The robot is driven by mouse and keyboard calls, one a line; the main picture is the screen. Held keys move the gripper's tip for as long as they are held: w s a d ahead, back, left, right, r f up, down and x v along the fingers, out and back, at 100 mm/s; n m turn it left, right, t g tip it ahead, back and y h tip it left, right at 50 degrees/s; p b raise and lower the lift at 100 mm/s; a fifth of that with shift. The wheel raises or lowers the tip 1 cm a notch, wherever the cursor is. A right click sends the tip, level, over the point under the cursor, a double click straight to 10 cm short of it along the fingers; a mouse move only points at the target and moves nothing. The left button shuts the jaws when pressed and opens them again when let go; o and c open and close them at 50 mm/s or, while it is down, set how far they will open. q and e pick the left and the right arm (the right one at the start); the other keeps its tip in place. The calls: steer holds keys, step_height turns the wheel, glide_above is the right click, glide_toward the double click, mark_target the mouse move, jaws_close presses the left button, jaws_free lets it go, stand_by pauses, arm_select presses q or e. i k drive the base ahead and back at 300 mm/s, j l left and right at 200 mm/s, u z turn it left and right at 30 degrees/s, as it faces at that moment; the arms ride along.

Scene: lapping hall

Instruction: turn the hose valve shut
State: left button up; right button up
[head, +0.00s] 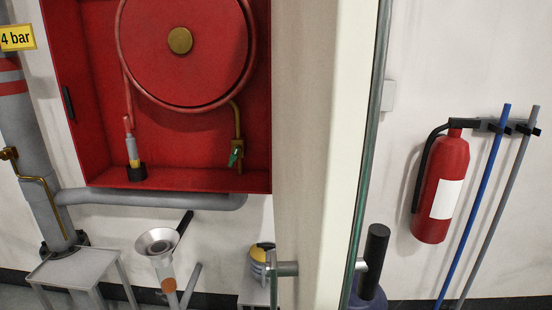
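The hose valve (236,155) has a small green handle. It sits at the lower end of a brass pipe (237,118) inside the open red hose cabinet (200,178), right of the hose nozzle (132,150). The green handle looks tilted, but it is too small to tell how far the valve is turned. The red hose reel (183,45) with its brass hub fills the upper part of the cabinet. Neither of my grippers shows in the head view, so nothing of mine is seen at the valve.
A pale upright panel edge (312,130) with a black-gripped handle (375,245) stands right of the cabinet. Below are a grey pipe (160,200), a funnel-shaped object (158,243) and a small grey table (75,266). A fire extinguisher (440,190) and two poles hang at right.

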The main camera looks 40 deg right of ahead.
mark_target(233, 156)
steer(key=i+j+z, duration=0.2)
steer(key=z, duration=0.25)
steer(key=i+j+z, duration=0.15)
steer(key=j+z, duration=0.3)
steer(key=i+j+z, duration=0.1)
steer(key=j+z, duration=0.3)
